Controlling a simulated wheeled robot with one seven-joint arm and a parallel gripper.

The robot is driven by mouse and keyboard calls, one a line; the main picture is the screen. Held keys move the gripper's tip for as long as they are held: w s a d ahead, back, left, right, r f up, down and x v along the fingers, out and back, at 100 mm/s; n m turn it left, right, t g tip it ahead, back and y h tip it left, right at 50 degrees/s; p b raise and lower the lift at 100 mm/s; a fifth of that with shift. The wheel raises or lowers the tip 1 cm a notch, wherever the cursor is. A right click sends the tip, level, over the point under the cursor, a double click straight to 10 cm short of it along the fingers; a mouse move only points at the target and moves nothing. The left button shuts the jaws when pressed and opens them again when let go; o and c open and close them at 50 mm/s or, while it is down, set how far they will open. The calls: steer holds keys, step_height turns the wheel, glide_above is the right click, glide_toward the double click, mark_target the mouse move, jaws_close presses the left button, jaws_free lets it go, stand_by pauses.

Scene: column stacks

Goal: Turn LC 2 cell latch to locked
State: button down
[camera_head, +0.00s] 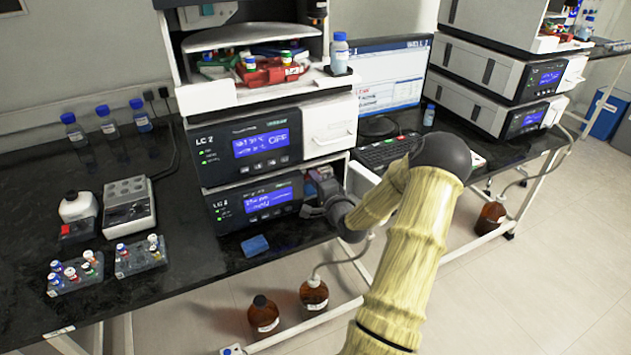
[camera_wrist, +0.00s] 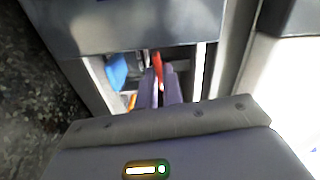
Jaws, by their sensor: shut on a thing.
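The LC 2 stack stands on the black bench, with an upper module (camera_head: 262,142) and a lower module (camera_head: 255,203), both with lit blue displays. The lower module has an open compartment on its right side, its inside partly hidden by my arm. My gripper (camera_head: 318,195) is at this opening. In the wrist view its two fingers (camera_wrist: 163,88) reach into the compartment and are shut on a narrow red part (camera_wrist: 157,65), apparently the cell latch. Most of the latch is hidden, and I cannot tell whether it stands locked or unlocked. A blue part (camera_wrist: 117,70) shows to the left of the fingers.
A blue block (camera_head: 255,245) lies on the bench in front of the stack. Vial racks (camera_head: 140,256) and a white instrument (camera_head: 129,207) stand at left. A monitor (camera_head: 390,75) and keyboard (camera_head: 385,152) are at right. Brown bottles (camera_head: 263,314) stand below the bench edge.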

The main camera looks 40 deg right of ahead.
steer(key=n+b, duration=0.1)
steer(key=n, duration=0.3)
steer(key=shift+f+b, duration=0.15)
steer(key=shift+b, duration=0.25)
steer(key=n+b, duration=0.3)
steer(key=n, duration=0.1)
steer(key=shift+n, duration=0.3)
steer(key=n+b, duration=0.3)
steer(key=n, duration=0.1)
steer(key=shift+f+n+b, duration=0.1)
steer(key=shift+n+b, duration=0.2)
steer(key=shift+b, duration=0.05)
steer(key=shift+n+b, duration=1.45)
steer(key=shift+n, duration=0.35)
steer(key=c, duration=1.5)
jaws_free()
steer(key=shift+r, duration=0.25)
steer(key=shift+c, duration=0.2)
steer(key=shift+s, duration=0.15)
